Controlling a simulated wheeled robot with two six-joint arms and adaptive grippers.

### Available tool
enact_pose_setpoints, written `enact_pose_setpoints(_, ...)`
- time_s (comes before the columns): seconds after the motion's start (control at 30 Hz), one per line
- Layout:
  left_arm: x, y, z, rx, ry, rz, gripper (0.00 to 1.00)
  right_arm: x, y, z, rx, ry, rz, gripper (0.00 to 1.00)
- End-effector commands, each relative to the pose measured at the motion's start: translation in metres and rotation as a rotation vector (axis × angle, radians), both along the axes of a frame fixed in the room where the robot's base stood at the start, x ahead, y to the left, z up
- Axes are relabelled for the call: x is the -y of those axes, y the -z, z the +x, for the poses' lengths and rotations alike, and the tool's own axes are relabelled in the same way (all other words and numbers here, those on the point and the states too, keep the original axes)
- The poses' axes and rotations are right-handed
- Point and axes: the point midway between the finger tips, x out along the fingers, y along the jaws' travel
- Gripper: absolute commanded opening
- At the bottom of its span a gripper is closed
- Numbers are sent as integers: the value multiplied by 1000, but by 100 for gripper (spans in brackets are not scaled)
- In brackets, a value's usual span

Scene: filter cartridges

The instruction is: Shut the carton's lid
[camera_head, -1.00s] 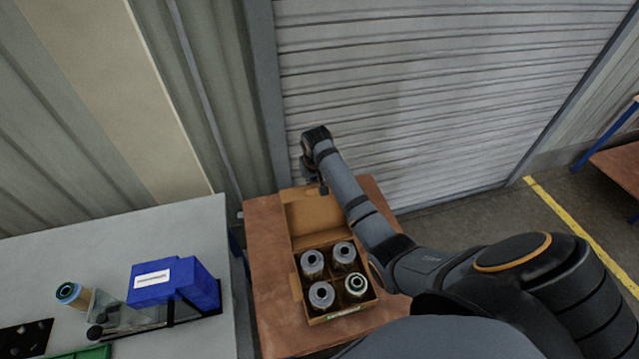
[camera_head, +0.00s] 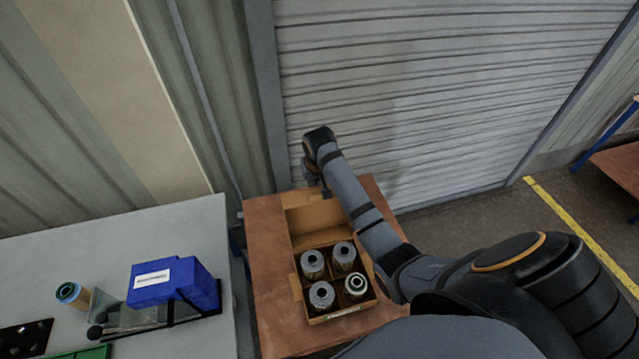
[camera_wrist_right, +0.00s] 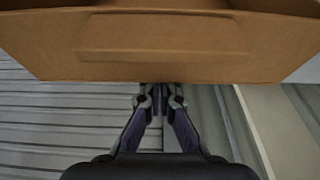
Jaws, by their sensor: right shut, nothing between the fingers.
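The open brown cardboard carton (camera_head: 297,285) stands on a small wooden table in the head view. Several grey cylindrical cartridges stand upright in its compartments. Its lid (camera_head: 304,213) is raised at the far side, and it also fills the top of the right wrist view (camera_wrist_right: 160,45). My right gripper (camera_head: 325,190) is at the lid's upper far edge. In the right wrist view the gripper's fingers (camera_wrist_right: 160,97) are together and empty, with their tips by the lid's edge; I cannot tell whether they touch it. My left gripper is out of view.
The wooden table (camera_head: 265,270) stands before a grey roller shutter (camera_head: 430,90). My right arm crosses over the table's right side.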

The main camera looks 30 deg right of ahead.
Motion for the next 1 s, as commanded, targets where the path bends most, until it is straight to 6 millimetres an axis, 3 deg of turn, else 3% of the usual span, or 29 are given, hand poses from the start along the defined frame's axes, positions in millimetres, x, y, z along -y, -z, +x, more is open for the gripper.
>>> enact_pose_setpoints(0.53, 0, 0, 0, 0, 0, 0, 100, -6, -10, -26, 0, 0, 0, 0)
enact_pose_setpoints(1.0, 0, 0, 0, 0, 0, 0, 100, -8, -12, -30, 0, 0, 0, 0)
